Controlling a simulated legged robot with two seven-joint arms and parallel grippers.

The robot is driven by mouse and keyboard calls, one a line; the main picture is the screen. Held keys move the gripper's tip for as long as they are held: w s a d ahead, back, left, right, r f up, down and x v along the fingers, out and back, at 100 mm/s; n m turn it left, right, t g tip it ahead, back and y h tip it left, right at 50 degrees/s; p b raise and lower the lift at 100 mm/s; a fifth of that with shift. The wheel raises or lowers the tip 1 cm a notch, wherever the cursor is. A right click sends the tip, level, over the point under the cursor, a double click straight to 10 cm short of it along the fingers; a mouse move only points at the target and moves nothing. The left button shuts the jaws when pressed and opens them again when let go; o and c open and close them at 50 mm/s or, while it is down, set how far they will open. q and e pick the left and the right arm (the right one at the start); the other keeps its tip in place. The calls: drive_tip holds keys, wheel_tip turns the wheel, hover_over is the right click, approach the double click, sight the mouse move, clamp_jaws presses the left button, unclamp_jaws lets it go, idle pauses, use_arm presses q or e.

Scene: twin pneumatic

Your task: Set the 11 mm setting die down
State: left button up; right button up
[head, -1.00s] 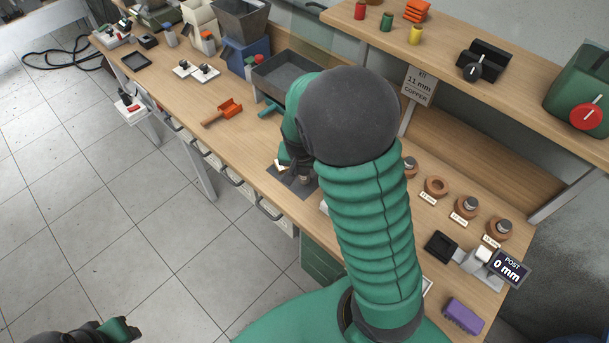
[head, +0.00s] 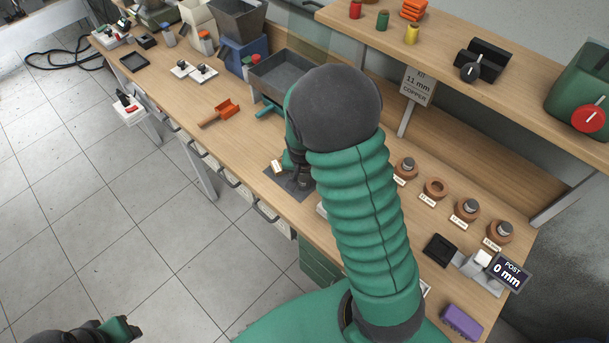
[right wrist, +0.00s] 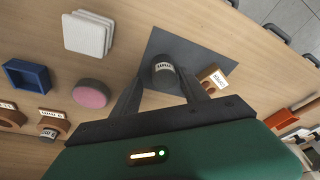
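The 11 mm setting die, a dark grey cylinder with a white label (right wrist: 163,70), is between the fingertips of my right gripper (right wrist: 161,75). The fingers close in on both its sides. The die is over the dark grey mat (right wrist: 205,55); whether its base touches the mat I cannot tell. In the head view, my right gripper (head: 298,170) reaches down at the mat (head: 283,184), with my arm covering part of it. My left gripper (head: 122,328) is at the bottom left, over the floor, its fingers not clear.
A small labelled block (right wrist: 211,77) stands beside the die; it also shows in the head view (head: 277,167). A pink disc (right wrist: 90,93), a white pad (right wrist: 88,34) and a blue tray (right wrist: 28,75) lie nearby.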

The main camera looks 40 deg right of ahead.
drive_tip(key=shift+d, duration=0.1)
drive_tip(key=shift+r, duration=0.1)
drive_tip(key=a+p+v, duration=0.1)
drive_tip(key=p+v, duration=0.1)
drive_tip(key=v, duration=1)
drive_tip(key=s+a+f+n+y, duration=0.1)
drive_tip(key=s+a+n, duration=0.2)
drive_tip(key=a+n, duration=0.2)
drive_tip(key=s+a+f+n+y, duration=0.1)
drive_tip(key=s+a+f+n, duration=0.1)
drive_tip(key=a+n, duration=0.3)
drive_tip(key=a, duration=0.4)
drive_tip(key=shift+s+a+f+t, duration=0.25)
drive_tip(key=shift+s+f+t, duration=0.05)
drive_tip(key=shift+s, duration=0.05)
drive_tip(key=shift+d, duration=0.3)
drive_tip(key=shift+a, duration=0.2)
drive_tip(key=shift+d, duration=0.1)
